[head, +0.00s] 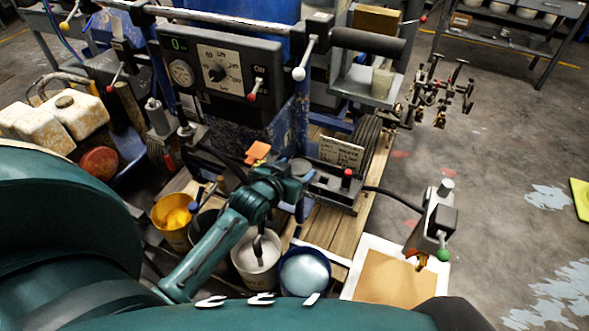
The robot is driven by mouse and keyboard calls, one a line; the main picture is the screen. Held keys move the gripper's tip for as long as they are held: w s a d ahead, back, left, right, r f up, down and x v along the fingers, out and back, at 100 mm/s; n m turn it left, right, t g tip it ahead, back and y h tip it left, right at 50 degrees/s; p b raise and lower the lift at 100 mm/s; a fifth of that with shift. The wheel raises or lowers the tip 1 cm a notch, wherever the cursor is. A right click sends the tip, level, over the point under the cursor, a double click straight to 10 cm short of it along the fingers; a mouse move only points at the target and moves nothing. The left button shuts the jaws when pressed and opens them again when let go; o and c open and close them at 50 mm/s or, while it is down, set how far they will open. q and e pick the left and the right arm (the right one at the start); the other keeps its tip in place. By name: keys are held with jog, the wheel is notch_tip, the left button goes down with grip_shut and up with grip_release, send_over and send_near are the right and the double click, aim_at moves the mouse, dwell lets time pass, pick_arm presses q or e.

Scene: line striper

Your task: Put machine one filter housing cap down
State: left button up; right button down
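The line striper (228,72) stands ahead of me, with a grey control panel, a green readout and a handlebar across its top. My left arm reaches from the lower left to the machine's lower front. My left gripper (296,180) is at its end, beside a dark block with a red knob (347,174). Its fingers are too small and dark to show whether they are open or hold anything. I cannot pick out the filter housing cap with certainty; it may be hidden at the gripper. My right gripper is not in view.
Floor at right is mostly open.

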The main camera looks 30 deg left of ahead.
pick_arm(q)
jog(key=shift+o, duration=1.2)
jog(key=shift+r, duration=0.1)
jog(key=shift+s+d+r, duration=0.1)
jog(key=shift+s+r, duration=0.05)
jog(key=shift+s, duration=0.05)
jog(key=v, duration=1.1)
jog(key=s+d+f+m+g+h+p, duration=0.1)
jog(key=s+d+f+m+g+h, duration=0.1)
jog(key=s+d+f, duration=0.8)
jog(key=shift+d+m+g+h, duration=0.4)
jog(key=shift+d+g+h, duration=0.1)
jog(key=shift+d+h, duration=0.1)
jog(key=shift+f, duration=0.2)
